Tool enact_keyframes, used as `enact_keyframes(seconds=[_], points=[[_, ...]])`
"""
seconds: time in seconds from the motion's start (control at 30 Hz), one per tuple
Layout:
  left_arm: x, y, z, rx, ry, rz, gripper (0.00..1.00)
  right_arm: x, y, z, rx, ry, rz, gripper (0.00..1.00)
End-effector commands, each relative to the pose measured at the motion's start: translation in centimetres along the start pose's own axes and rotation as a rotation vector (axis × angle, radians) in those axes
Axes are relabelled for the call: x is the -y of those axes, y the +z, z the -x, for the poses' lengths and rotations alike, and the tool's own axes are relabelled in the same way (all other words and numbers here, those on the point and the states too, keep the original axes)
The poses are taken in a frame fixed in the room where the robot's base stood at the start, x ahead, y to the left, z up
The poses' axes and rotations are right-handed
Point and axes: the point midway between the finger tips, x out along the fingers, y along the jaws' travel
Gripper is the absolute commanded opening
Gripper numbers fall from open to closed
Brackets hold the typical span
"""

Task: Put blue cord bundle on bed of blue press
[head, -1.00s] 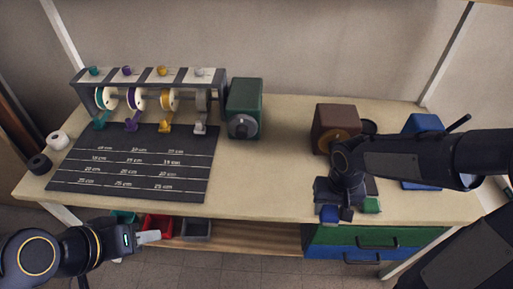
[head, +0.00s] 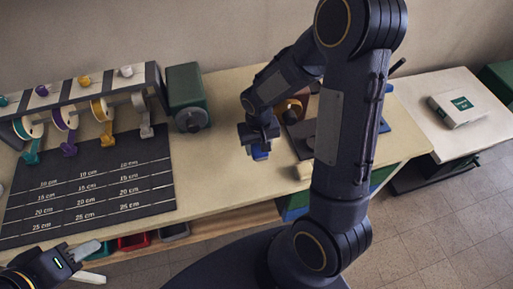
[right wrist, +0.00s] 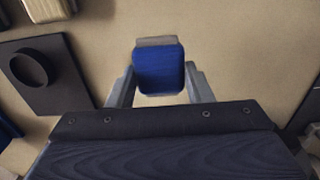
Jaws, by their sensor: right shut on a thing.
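The blue cord bundle (right wrist: 159,69) is between the fingers of my right gripper (right wrist: 160,88) in the right wrist view. In the head view, the bundle (head: 260,154) shows as a small blue piece under my right gripper (head: 258,147), which is shut on it above the worktop. The blue press (head: 388,88) stands right of my right arm, its black lever (head: 397,65) raised. My arm covers most of it, and its bed cannot be made out clearly. My left gripper (head: 85,249) is low at the left by the bench front; its opening is unclear.
A black measuring mat (head: 90,190) and spool rack (head: 85,100) fill the left of the bench. A green machine (head: 186,95) stands behind. A brown machine with an orange knob (head: 290,108) is partly behind my arm. A side table holds a white box (head: 458,110).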

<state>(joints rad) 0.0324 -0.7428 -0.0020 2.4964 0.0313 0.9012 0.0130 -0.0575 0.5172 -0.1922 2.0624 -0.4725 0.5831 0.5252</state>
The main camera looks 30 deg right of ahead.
Motion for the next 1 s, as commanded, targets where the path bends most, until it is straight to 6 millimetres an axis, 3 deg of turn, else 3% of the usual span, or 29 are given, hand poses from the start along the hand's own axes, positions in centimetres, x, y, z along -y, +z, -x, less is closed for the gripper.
enact_keyframes(seconds=[0.27,0.47,0.9,0.93,1.0], points=[[-0.2,-0.2,0.4,0.000,0.000,0.000,0.36,-0.1,-1.8,-2.2,0.003,0.001,-0.001,0.25],[-0.2,-0.2,0.5,0.000,0.000,0.000,0.36,0.0,-1.7,-4.9,0.002,0.001,0.000,0.25],[0.0,0.0,-0.1,0.000,0.000,0.000,0.36,0.0,-1.7,-5.6,0.000,0.000,-0.001,0.25],[0.0,0.0,0.1,0.000,0.000,0.000,0.36,0.0,-1.7,-5.4,0.000,0.000,0.000,0.50],[-0.1,-0.1,0.1,0.000,0.000,0.000,0.36,0.0,-1.7,-5.4,0.000,0.000,0.000,0.59]])
